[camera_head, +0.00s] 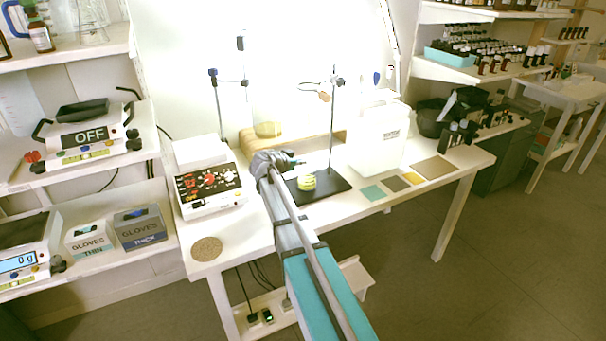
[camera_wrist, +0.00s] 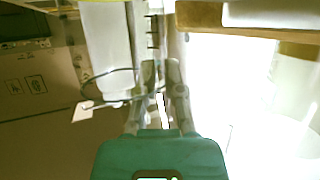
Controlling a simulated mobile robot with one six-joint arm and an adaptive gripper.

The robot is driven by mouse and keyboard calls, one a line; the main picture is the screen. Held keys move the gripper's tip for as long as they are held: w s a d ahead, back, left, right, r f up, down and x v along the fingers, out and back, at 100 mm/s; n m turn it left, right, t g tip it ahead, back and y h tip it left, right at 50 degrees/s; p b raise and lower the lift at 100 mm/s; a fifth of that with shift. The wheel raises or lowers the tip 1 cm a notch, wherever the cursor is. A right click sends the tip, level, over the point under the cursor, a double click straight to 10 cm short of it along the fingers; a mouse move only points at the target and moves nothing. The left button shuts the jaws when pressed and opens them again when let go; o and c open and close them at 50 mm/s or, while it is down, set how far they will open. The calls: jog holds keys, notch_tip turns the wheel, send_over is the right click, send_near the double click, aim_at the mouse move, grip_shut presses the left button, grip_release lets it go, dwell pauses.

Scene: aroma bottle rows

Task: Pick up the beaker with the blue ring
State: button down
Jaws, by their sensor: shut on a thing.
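My gripper (camera_head: 280,162) reaches over the middle table in the head view, beside the stand's dark base. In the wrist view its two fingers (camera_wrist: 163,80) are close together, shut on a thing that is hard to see. Dark graduation ticks just past the fingertips suggest a clear beaker (camera_wrist: 152,32). A small blue-green patch sits at the gripper's tip in the head view, but I cannot clearly make out a blue ring. The beaker's outline, tilt and base cannot be told.
A metal stand (camera_head: 332,125) rises close to my gripper, with a yellow-green item (camera_head: 307,182) on its base. A control box (camera_head: 209,190) stands left, a white canister (camera_head: 380,140) right. The table's front left holds a round cork mat (camera_head: 206,249).

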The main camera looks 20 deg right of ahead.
jog(key=shift+r, duration=0.2)
jog(key=s+a+r+p, duration=0.2)
jog(key=s+r+p, duration=1)
jog(key=s+p, duration=0.1)
jog(key=shift+s+r, duration=0.3)
jog(key=shift+s, duration=0.1)
dwell(0.8)
